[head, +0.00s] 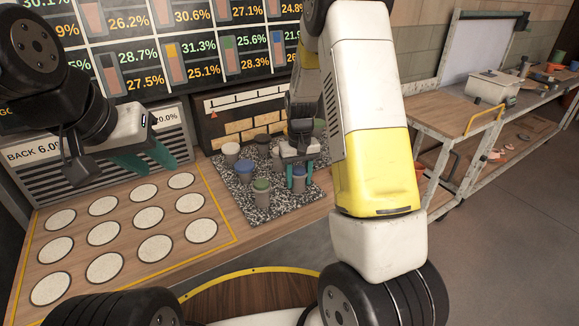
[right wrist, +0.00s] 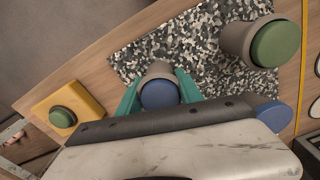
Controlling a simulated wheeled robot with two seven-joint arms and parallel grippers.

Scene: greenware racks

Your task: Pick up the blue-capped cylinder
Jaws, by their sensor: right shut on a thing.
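A grey cylinder with a blue cap stands between the teal fingers of my right gripper (head: 298,182); its cap (right wrist: 158,95) shows in the right wrist view. The right gripper is shut on this cylinder, at the right part of a speckled mat (head: 285,208). I cannot tell whether the cylinder's base touches the mat. A second blue-capped cylinder (head: 245,171) stands further left on the mat; in the right wrist view its cap (right wrist: 274,114) is partly hidden by my gripper. My left gripper (head: 150,160) is open and empty above the board with round pads.
A green-capped cylinder (head: 262,191) stands near the held one, and also shows in the right wrist view (right wrist: 275,42). White-topped (head: 231,151) and dark-topped cylinders stand behind. A yellow block with a green button (right wrist: 62,117) sits off the mat. Round pads (head: 154,248) at left are empty.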

